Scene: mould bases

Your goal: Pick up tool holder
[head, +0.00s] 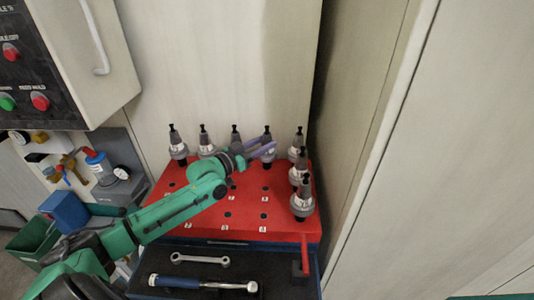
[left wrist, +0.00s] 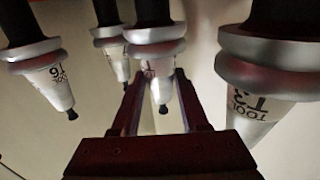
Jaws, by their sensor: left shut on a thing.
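Several grey metal tool holders with black tips stand on a red rack (head: 247,215) in the head view. My left gripper (head: 270,149) reaches in from the left to the back row. It is shut on a tool holder (head: 267,133), whose black tip rises above the fingers. In the left wrist view the fingers (left wrist: 161,100) lie on both sides of the held tool holder (left wrist: 155,52). A neighbour marked T3 (left wrist: 260,75) is close on the right there. I cannot tell whether the held holder is clear of the rack. My right gripper is out of view.
Other tool holders stand close by, at the back left (head: 178,146) and along the right side (head: 302,201). A wrench (head: 200,260) and a torque wrench (head: 200,284) lie in front. Cabinet walls enclose the back and right.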

